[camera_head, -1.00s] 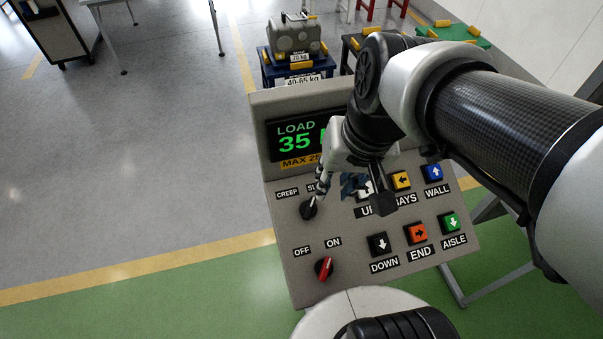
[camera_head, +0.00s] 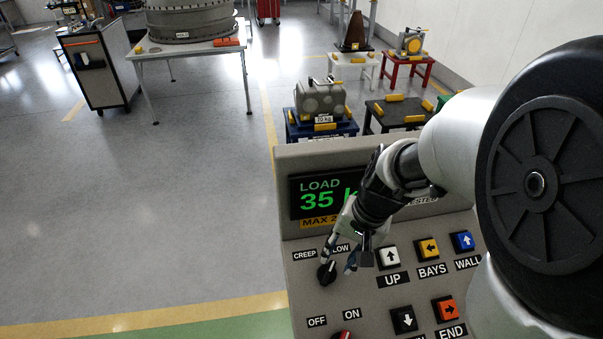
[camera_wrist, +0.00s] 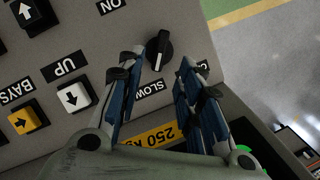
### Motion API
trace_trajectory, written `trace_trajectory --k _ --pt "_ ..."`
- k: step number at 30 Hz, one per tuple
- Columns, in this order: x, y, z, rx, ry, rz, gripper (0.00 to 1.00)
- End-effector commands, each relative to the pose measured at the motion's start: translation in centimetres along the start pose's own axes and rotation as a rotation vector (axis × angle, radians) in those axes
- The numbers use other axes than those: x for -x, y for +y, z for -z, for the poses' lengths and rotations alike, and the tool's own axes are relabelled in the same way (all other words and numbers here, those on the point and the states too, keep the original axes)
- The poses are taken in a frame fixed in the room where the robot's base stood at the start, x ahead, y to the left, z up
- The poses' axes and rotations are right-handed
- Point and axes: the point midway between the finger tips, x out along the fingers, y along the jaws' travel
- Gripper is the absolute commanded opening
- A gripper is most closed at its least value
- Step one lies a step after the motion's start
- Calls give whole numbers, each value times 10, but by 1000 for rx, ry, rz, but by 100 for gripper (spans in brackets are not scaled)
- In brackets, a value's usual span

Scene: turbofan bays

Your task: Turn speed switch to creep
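The speed switch (camera_head: 327,272) is a black knob on the sloping grey control panel, below the CREEP (camera_head: 305,254) and SLOW labels. In the wrist view, the knob (camera_wrist: 158,50) has a white mark that points toward the SLOW label (camera_wrist: 150,88), away from the CREEP label (camera_wrist: 203,68). My gripper (camera_head: 341,258) is over the panel close to the knob. In the wrist view, my gripper (camera_wrist: 160,66) is open, its two blue-and-black fingers apart, with the knob seen between and just beyond the tips. I see no clear contact.
A display (camera_head: 315,198) reading LOAD 35 is above the switch, partly hidden by my arm. The UP button (camera_head: 388,257) and other arrow buttons lie to the right. The red OFF/ON switch (camera_head: 342,335) is below, cut by the picture edge. Open floor lies left.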

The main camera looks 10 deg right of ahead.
Motion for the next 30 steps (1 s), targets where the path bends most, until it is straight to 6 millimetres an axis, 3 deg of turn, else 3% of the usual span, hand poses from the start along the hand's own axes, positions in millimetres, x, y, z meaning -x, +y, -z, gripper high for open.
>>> trace_trajectory --k 1,6,12,24,30 --pt "-16 1 -1 1 -5 -1 33" --pt "-49 0 -1 0 -4 -1 33" --pt "-73 0 0 1 -2 0 33" --pt "-79 0 0 1 1 0 33" --pt "-79 0 0 1 1 0 21"
